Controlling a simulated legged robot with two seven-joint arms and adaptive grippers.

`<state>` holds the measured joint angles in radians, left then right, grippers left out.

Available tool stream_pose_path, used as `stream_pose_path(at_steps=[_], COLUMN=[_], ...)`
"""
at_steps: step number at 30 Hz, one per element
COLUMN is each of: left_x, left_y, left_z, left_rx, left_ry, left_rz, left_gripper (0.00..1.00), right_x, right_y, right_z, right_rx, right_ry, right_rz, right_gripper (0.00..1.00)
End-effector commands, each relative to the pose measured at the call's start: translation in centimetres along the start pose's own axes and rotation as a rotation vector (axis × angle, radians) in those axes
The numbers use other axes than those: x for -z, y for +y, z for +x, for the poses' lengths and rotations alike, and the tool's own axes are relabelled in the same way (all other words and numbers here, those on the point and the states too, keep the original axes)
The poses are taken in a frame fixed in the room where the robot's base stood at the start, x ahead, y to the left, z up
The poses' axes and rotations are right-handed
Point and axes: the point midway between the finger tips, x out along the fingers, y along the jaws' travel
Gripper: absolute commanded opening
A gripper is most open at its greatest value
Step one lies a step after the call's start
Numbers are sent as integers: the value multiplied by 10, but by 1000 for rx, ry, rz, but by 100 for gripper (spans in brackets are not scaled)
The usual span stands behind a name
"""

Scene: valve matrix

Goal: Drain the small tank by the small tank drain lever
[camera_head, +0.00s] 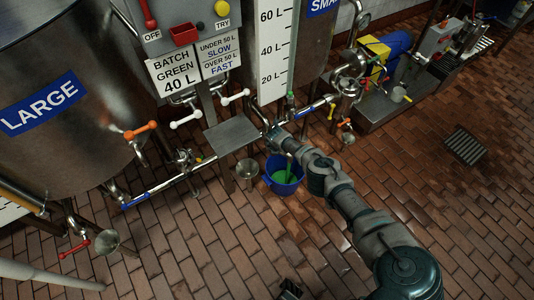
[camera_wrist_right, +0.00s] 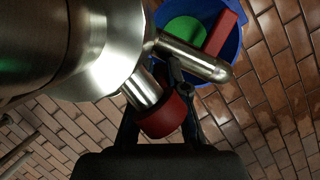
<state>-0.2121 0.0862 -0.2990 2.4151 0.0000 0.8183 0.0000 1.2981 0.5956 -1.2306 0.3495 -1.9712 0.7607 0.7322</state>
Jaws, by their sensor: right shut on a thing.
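The small tank (camera_head: 313,40), steel with a partly cut-off blue label, stands at top centre, its level scale (camera_head: 273,60) beside it. My right gripper (camera_head: 270,132) reaches in from the lower right to the pipework below it; head-view detail is too small to read. In the right wrist view my right gripper (camera_wrist_right: 158,125) is shut around a red-ended steel handle (camera_wrist_right: 166,116), apparently the drain lever. A blue bucket (camera_head: 284,186) with green contents is on the floor below. A dark shape (camera_head: 289,289) at the bottom edge may be my left gripper; its jaws are unclear.
The large tank (camera_head: 70,85) fills the upper left. White levers (camera_head: 186,118) and an orange lever (camera_head: 140,130) stick out near a steel shelf (camera_head: 231,134). A steel cup (camera_head: 247,170) stands beside the bucket. A pump bench is at upper right. The right floor is open, with a drain grate (camera_head: 465,147).

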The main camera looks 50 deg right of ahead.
Motion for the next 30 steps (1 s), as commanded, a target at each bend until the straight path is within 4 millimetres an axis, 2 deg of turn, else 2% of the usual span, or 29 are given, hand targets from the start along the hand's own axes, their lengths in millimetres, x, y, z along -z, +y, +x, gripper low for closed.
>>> stream_pose_path(at_steps=[7,19,20,22,30], left_x=[-2,-2,-2,-2,-2], left_y=[-1,0,0,0,0], left_z=[1,0,0,0,-1], left_rx=[6,0,-1,-3,-6], left_ry=[4,3,3,2,0], left_rz=[0,-1,-1,-2,-2], left_gripper=[31,31,31,31,31], right_x=[-8,-9,-9,-9,-8], right_y=[-7,-8,-8,-8,-7], right_z=[3,3,3,3,2], right_rx=[34,39,39,39,38], right_ry=[-30,-34,-34,-33,-31], right_rz=[-14,-17,-17,-17,-15], right_gripper=[0,0,21,39,39])
